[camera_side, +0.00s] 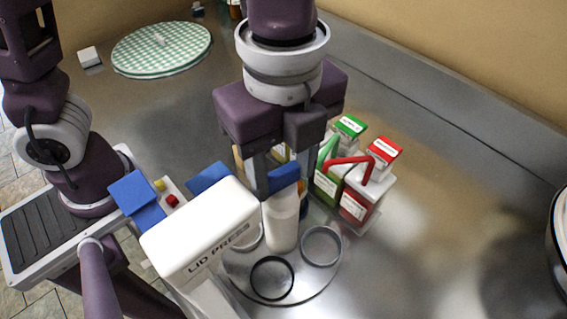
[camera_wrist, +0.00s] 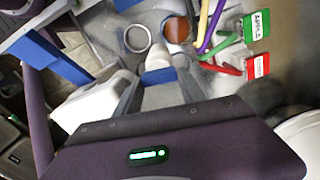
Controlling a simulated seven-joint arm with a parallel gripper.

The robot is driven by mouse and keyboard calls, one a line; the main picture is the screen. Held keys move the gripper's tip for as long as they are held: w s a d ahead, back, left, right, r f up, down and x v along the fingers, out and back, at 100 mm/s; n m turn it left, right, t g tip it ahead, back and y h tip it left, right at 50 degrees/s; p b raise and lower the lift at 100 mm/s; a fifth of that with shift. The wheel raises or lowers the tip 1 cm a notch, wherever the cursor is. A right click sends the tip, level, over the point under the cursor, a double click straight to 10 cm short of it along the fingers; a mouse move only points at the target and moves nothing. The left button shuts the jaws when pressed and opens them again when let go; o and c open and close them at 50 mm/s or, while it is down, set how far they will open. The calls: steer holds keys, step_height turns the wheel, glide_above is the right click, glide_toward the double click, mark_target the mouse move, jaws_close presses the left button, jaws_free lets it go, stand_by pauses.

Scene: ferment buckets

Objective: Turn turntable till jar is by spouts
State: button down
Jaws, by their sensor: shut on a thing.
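My gripper (camera_side: 281,188) points down and is shut on the top of an upright white post (camera_side: 283,225). The post stands near the middle of the turntable (camera_side: 310,282). In the wrist view the post (camera_wrist: 157,62) shows just beyond my gripper. Round rings sit on the turntable around it, one dark and one grey in the side view. In the wrist view, a brown round thing (camera_wrist: 177,29), perhaps the jar, lies near the coloured spouts (camera_wrist: 215,28). My gripper mostly hides that area in the side view. A red spout (camera_side: 349,161) shows at right.
A white lid press (camera_side: 200,232) stands close on the left of the turntable. Green (camera_side: 326,187) and red-labelled (camera_side: 356,205) containers stand at the right. A checked round mat (camera_side: 160,48) lies far back.

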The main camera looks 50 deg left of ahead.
steer(key=shift+s+r+m, duration=0.1)
steer(key=shift+m, duration=3.4)
steer(key=c, duration=0.7)
jaws_free()
step_height(320, 180, up, 7)
